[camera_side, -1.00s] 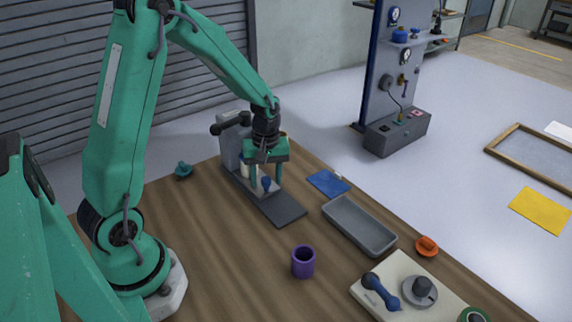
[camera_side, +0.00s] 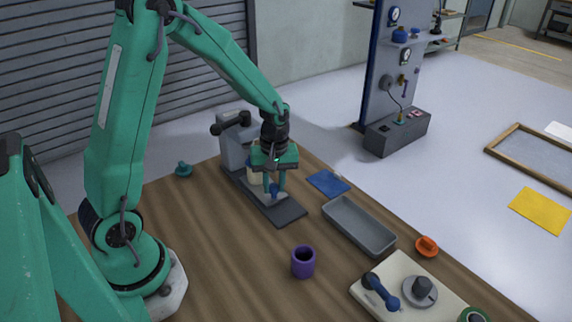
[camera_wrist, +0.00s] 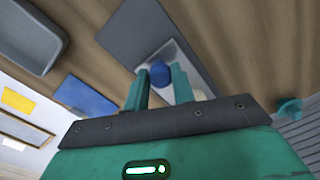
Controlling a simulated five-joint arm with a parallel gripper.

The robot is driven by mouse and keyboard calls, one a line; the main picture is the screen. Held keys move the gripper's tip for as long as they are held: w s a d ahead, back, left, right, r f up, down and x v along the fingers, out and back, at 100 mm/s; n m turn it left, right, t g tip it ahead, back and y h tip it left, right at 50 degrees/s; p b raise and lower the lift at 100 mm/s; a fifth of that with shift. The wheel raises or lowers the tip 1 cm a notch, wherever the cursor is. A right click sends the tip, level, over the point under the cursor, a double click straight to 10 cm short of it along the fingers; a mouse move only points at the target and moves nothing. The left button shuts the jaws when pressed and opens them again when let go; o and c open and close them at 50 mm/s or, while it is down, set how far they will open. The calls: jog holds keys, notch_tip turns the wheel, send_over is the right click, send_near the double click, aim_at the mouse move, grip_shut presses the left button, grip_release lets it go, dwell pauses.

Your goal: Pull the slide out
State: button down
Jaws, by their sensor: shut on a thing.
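The slide, a light grey plate (camera_wrist: 182,60) with a blue knob (camera_wrist: 160,73), sits on the dark grey base (camera_side: 284,211) of the film roller device. In the side view the knob (camera_side: 274,188) shows between my fingers. My gripper (camera_side: 274,190) points down over the slide and is shut on the blue knob; it also shows in the wrist view (camera_wrist: 160,78). A cream roller (camera_side: 253,174) stands behind my gripper, partly hidden, beside the grey upright housing (camera_side: 234,146) with a dark crank.
The dark base is bare toward its front end. A grey tray (camera_side: 360,228), a blue cloth (camera_side: 328,183), a purple cup (camera_side: 303,262) and an orange knob (camera_side: 427,246) lie around it. A cream board (camera_side: 400,285) with a blue handle is at the front right.

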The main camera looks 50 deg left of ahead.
jog(key=d, duration=0.7)
jog(key=shift+w, duration=0.1)
jog(key=c, duration=1.2)
grip_release()
jog(key=shift+o, duration=0.2)
jog(key=shift+r, duration=0.1)
notch_tip(320, 180, up, 8)
